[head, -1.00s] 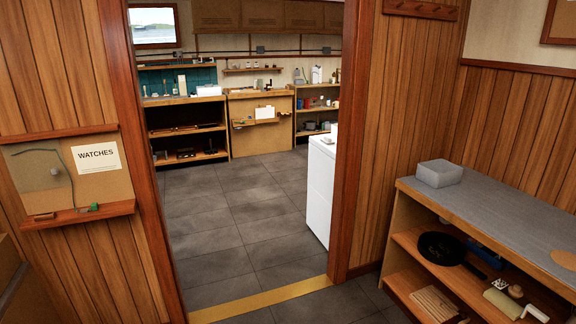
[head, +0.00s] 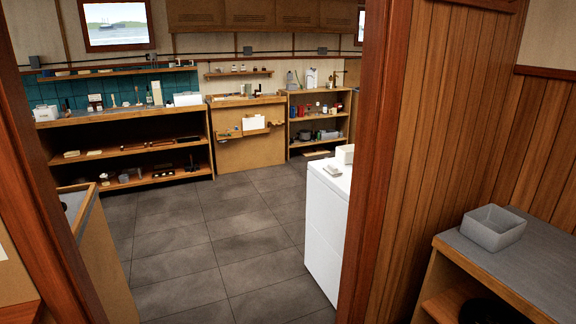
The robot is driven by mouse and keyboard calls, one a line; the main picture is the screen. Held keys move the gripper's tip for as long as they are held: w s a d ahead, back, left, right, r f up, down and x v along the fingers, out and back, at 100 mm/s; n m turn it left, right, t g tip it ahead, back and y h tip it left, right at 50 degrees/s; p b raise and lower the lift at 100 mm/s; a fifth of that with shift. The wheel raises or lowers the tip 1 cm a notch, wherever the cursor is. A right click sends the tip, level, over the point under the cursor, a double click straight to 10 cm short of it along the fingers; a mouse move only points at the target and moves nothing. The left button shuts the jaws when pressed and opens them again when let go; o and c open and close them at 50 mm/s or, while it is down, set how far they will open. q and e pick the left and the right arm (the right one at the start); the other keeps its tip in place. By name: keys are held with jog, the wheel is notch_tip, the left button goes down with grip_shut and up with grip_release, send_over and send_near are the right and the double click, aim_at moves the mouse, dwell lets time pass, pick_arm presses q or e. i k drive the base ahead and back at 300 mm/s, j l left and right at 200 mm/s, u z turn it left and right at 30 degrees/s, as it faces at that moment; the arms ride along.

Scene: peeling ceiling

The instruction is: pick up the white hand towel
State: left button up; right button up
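I cannot make out a white hand towel for certain. A white cabinet (head: 322,235) stands just beyond the doorway on the right. On its top lie a small pale item (head: 332,170) and a white box-like thing (head: 345,154), both too small to identify. A white item (head: 187,99) sits on the far left workbench, and another (head: 254,122) is at the middle bench. Neither of my grippers is in view.
The doorway's right post (head: 368,160) stands near the white cabinet. A wooden-sided unit (head: 108,262) is inside at the left. A grey bin (head: 493,229) sits on the bench (head: 540,262) at right. The tiled floor (head: 215,240) between is clear.

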aim_at(330, 169)
jog(key=i, duration=0.9)
jog(key=i+z, duration=0.1)
jog(key=i, duration=0.8)
